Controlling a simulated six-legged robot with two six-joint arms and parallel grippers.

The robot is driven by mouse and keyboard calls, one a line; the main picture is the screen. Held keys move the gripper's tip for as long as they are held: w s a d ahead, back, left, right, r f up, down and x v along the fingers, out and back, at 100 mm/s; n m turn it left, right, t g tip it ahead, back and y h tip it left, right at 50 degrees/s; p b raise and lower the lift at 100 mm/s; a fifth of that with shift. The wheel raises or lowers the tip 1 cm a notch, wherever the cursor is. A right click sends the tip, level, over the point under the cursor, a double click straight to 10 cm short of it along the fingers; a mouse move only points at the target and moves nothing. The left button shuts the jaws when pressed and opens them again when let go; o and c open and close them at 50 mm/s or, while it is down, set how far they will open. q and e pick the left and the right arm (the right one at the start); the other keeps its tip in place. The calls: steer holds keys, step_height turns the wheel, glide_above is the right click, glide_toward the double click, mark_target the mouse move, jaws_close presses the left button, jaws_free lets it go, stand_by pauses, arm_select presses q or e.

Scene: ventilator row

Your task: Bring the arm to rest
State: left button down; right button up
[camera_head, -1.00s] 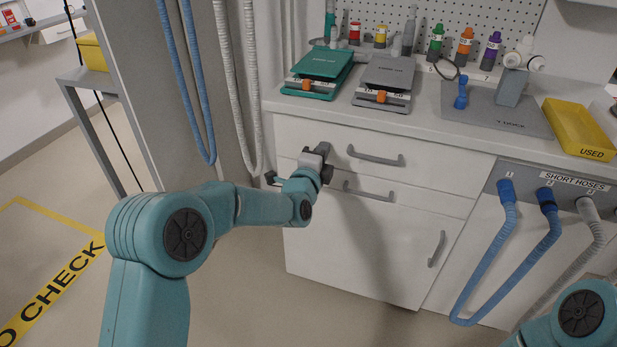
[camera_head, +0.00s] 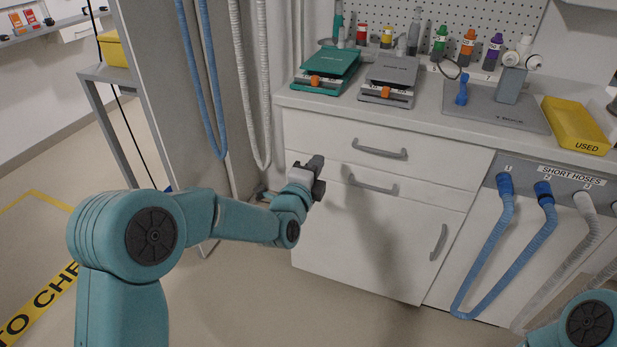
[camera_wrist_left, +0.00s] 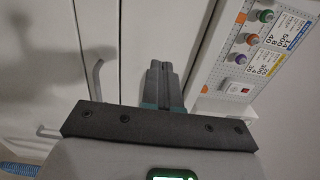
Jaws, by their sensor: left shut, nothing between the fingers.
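My left arm comes in from the left in the head view, and my left gripper (camera_head: 316,164) is shut and empty. It is in front of the white cabinet (camera_head: 330,236), near the left end of the second drawer's handle (camera_head: 372,183). I cannot tell whether it touches the cabinet. In the left wrist view the closed fingers (camera_wrist_left: 160,75) lie together, with the white cabinet front behind them. Of my right arm only a joint shows at the lower right of the head view; its gripper is out of the picture.
The worktop holds a green device (camera_head: 328,68), a grey device (camera_head: 392,76), a grey dock plate (camera_head: 500,112) and a yellow tray (camera_head: 572,118). Blue hoses (camera_head: 485,252) hang at the right. A grey panel with hanging hoses stands left of the cabinet. Open floor lies in front.

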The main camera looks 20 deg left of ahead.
arm_select(q)
steer(key=s+a+f+n+g, duration=0.15)
steer(key=s+f, duration=0.25)
steer(key=f, duration=0.4)
steer(key=s+a+f+m+g, duration=0.1)
steer(key=s+a+f+g, duration=0.2)
steer(key=f, duration=0.4)
steer(key=s+d+f+n+g+h, duration=0.15)
steer(key=s+f+n+g, duration=0.3)
steer(key=s+f, duration=0.5)
steer(key=s+d+f+n+g, duration=0.3)
steer(key=s+f+n+g, duration=0.15)
steer(key=s+f, duration=0.55)
steer(key=s+d+n+g, duration=0.3)
steer(key=s+n+g, duration=0.1)
steer(key=s+n, duration=0.75)
step_height(320, 180, up, 24)
steer(key=p, duration=2.5)
steer(key=shift+s+a+r+h, duration=0.15)
steer(key=shift+s+r+h, duration=0.05)
steer(key=shift+s+h, duration=0.15)
